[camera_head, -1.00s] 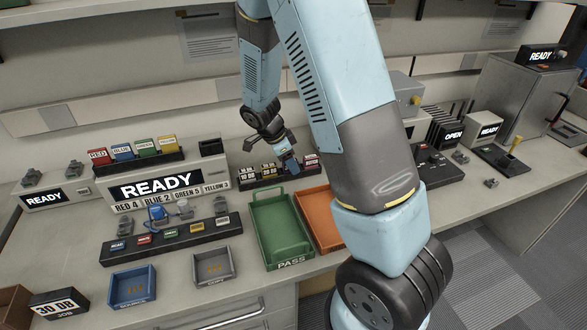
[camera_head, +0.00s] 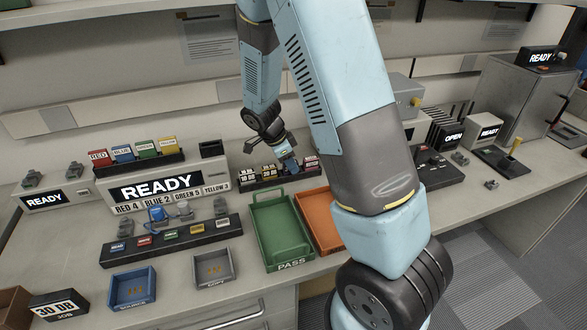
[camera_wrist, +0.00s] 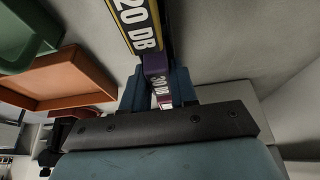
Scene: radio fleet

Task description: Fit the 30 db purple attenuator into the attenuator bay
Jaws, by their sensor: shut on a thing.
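My gripper (camera_head: 287,163) is over the black rack (camera_head: 243,186) of labelled pieces on the bench, behind the green tray. In the wrist view its blue fingers (camera_wrist: 158,82) are shut on a purple attenuator (camera_wrist: 154,65). Its white lettering is partly hidden between the fingers, and I cannot read its value for certain. A yellow-edged black label reading 20 DB (camera_wrist: 135,22) lies just beyond the purple piece. I cannot tell whether the piece is clear of the rack. The attenuator bay cannot be made out for certain.
A green PASS tray (camera_head: 291,264) and an orange tray (camera_head: 318,220) lie in front of the rack. A 30 DB job sign (camera_head: 58,304) stands at front left. A READY console (camera_head: 158,188) is at left. Units reading OPEN (camera_head: 453,136) and READY (camera_head: 489,132) stand at right.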

